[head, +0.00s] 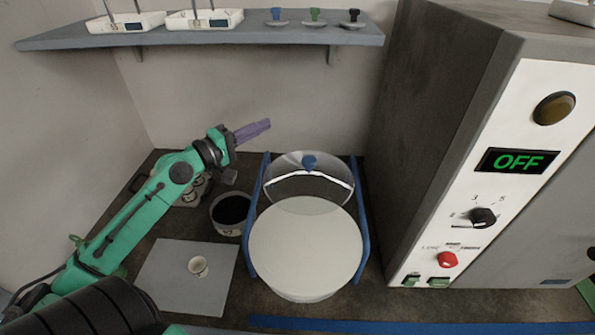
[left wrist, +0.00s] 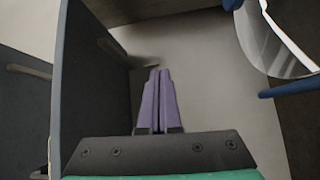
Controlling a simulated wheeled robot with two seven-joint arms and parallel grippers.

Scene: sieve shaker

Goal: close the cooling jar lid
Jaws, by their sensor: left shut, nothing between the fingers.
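The cooling jar (head: 305,250) stands in the middle of the counter and shows a wide white round top. Its clear lid (head: 283,187) is raised, tilted up at the jar's back edge, with a blue knob (head: 309,162) on it. Part of the lid (left wrist: 262,38) shows at the upper right of the left wrist view. My left gripper (head: 264,127) has purple fingers, shut and empty. It is above and left of the lid in the head view, apart from it. The fingertips (left wrist: 158,72) are together in the left wrist view. My right gripper is not in view.
Blue rails (head: 364,225) flank the jar. A dark-filled bowl (head: 231,229) stands left of it, and a small cup (head: 198,266) sits on a grey mat (head: 160,285). A shelf (head: 230,36) overhangs the back. A tall machine (head: 440,120) reading OFF stands right.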

